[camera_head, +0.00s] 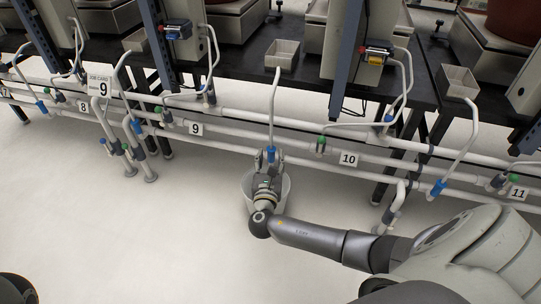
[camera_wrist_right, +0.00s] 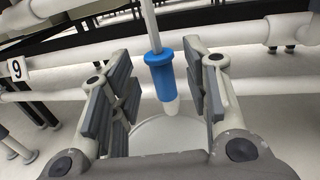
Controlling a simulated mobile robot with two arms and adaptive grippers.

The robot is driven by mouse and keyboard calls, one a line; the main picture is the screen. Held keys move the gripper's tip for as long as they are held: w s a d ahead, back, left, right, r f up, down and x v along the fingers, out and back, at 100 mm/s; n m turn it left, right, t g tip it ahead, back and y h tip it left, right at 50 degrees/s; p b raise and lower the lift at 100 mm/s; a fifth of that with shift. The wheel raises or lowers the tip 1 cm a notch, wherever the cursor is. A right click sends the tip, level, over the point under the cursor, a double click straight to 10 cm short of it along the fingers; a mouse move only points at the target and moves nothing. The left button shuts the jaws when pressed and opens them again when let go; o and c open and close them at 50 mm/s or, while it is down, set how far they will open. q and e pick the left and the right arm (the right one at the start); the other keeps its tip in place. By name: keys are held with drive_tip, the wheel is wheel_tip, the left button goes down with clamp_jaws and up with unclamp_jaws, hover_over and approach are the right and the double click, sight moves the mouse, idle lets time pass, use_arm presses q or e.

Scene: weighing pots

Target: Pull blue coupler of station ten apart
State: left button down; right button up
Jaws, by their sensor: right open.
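A blue coupler (camera_head: 271,154) hangs upright at the lower end of a pale hose, left of the label 10 (camera_head: 348,159). In the right wrist view the blue coupler (camera_wrist_right: 158,76) has a white tip below it and hangs between the two fingers, with visible gaps to both. My right gripper (camera_head: 268,160) is open around the coupler; its fingers (camera_wrist_right: 160,90) show on both sides. My left gripper is not in view.
A white bucket (camera_head: 285,190) stands on the floor below my right gripper. White pipes (camera_head: 235,146) run across behind it. Another blue coupler (camera_head: 437,188) hangs to the right near label 11 (camera_head: 518,193).

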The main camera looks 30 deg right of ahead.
sight(271, 153)
drive_tip(key=shift+b+x, duration=0.75)
drive_tip(key=shift+x, duration=1.35)
clamp_jaws()
